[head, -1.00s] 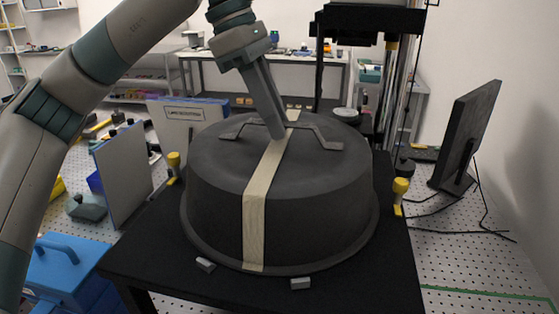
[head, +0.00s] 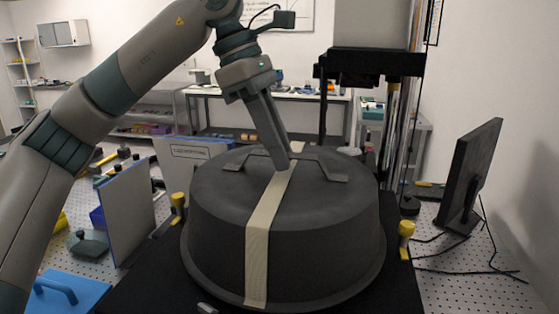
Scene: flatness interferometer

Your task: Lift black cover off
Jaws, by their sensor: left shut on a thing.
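The black cover (head: 220,235) is a wide, round, dark lid with a flared rim, over the black table (head: 150,280). A beige strip (head: 257,255) runs across its top and down its front. A flat dark handle (head: 322,165) spans the top. My left gripper (head: 283,164) reaches down from above and is shut on the middle of this handle; its fingers hide that part. The cover looks level and slightly raised, though the gap under its rim is hard to see. What is under the cover is hidden. My right gripper is not in view.
Yellow-topped posts stand close on the left (head: 178,205) and right (head: 405,238) of the cover. A dark column frame (head: 370,68) rises behind it. A monitor (head: 470,170) stands at right, an upright grey panel (head: 124,200) at left. A small grey block (head: 207,308) lies in front.

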